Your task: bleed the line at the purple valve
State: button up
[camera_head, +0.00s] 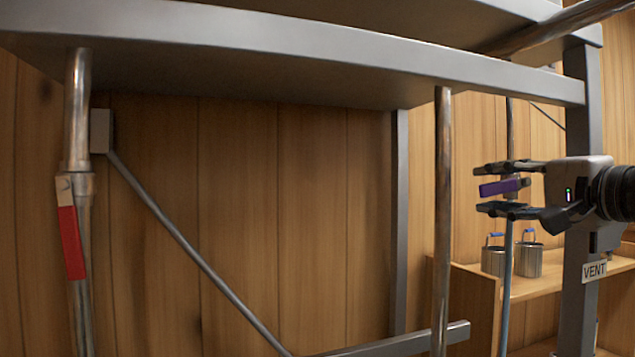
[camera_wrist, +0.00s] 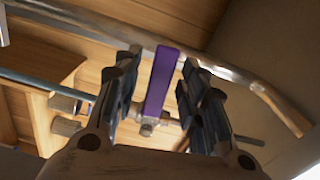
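The purple valve's handle (camera_head: 503,187) is a short flat lever on a thin vertical pipe at the right of the head view. In the wrist view the purple lever (camera_wrist: 162,85) lies in the middle, with its metal valve body (camera_wrist: 150,121) at its lower end. My gripper (camera_head: 482,189) comes in from the right, one finger above the lever and one below. In the wrist view my gripper (camera_wrist: 160,65) has a finger on each side of the lever, with a visible gap on both sides. It is open and holds nothing. Part of the valve is hidden behind the fingers.
A red-handled valve (camera_head: 71,240) sits on a thick pipe at the left. A grey steel frame (camera_head: 300,55) crosses above, with a post (camera_head: 577,310) beside my gripper. A VENT label (camera_head: 594,271) is at right. Metal pails (camera_head: 527,260) stand on a wooden shelf (camera_head: 530,285).

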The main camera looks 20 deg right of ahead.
jog(key=shift+w, duration=0.35)
jog(key=shift+c, duration=0.2)
grip_shut()
dwell(0.5)
